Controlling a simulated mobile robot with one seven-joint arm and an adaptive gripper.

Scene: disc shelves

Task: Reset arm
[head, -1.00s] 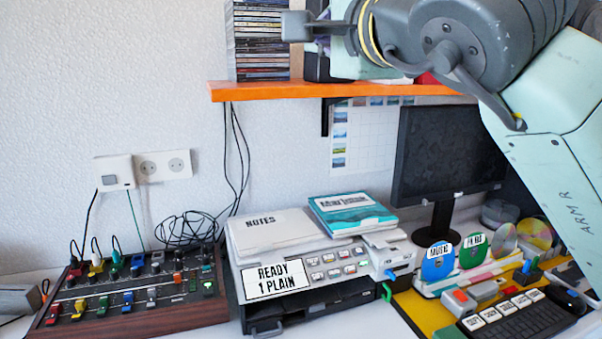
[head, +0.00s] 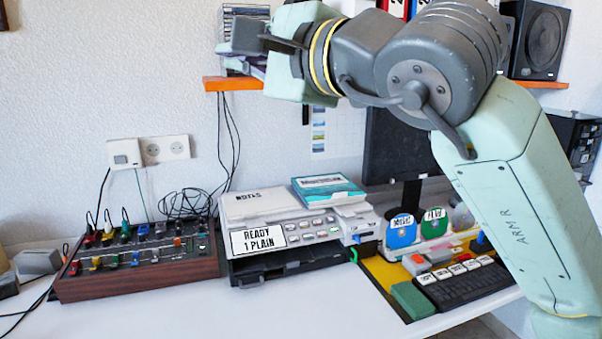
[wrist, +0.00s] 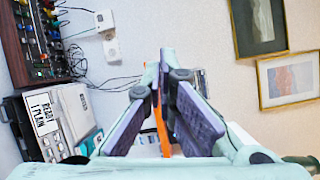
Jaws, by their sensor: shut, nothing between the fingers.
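My arm reaches up in the head view, bent at a large grey joint, with the forearm pointing left at shelf height. My gripper (head: 247,46) is at the left end of the arm, in front of the disc stack and the orange shelf's left end. In the wrist view my gripper (wrist: 160,66) shows two purple-grey padded fingers that meet towards their tips. The fingers are shut with nothing between them. The arm hides much of the shelf and part of the monitor.
The orange shelf (head: 224,84) holds a disc stack (head: 242,20) and a speaker (head: 537,42). Below stand a mixer (head: 140,275), a printer (head: 285,243), a monitor (head: 388,150) and a keyboard (head: 470,287). Framed pictures (wrist: 290,78) hang in the wrist view.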

